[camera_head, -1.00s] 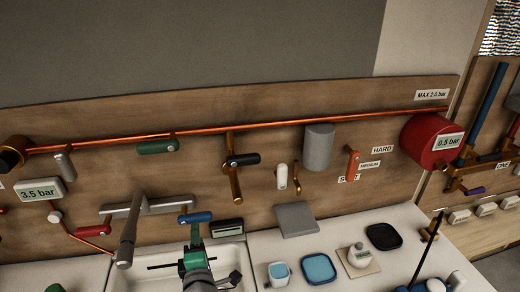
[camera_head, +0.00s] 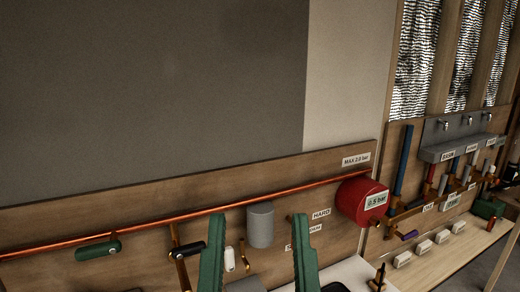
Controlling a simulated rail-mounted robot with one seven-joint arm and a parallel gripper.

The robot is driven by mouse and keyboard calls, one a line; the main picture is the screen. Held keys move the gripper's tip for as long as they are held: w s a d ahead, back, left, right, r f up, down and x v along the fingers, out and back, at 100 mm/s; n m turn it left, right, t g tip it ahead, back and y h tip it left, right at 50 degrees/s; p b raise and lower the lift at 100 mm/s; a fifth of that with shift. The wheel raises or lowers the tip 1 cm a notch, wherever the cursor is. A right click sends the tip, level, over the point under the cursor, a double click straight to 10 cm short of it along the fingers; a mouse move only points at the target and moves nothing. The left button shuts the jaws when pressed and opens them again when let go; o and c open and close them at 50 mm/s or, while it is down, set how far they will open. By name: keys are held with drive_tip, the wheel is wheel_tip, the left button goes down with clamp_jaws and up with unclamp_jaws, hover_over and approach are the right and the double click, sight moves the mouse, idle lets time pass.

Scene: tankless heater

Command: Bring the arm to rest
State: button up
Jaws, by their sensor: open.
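My gripper (camera_head: 258,252) shows at the bottom of the head view, with its two green fingers pointing up and spread well apart. Nothing is held between them. The fingers stand in front of the wooden panel and hide part of its lower middle. A white handle (camera_head: 229,260) and a grey cylinder (camera_head: 260,226) appear in the gap between the fingers. The rest of my arm is below the picture.
A copper pipe (camera_head: 150,224) runs along the wooden panel (camera_head: 130,198) to a red tank (camera_head: 358,201) reading 0.5 bar. A green handle (camera_head: 98,250) and a black handle (camera_head: 187,249) sit below the pipe. At right are a blue pipe (camera_head: 404,160) and a wooden bench (camera_head: 450,262).

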wheel_tip(320, 180, up, 21)
drive_tip(key=p, duration=1.7)
drive_tip(key=shift+a+f, duration=0.1)
idle(0.4)
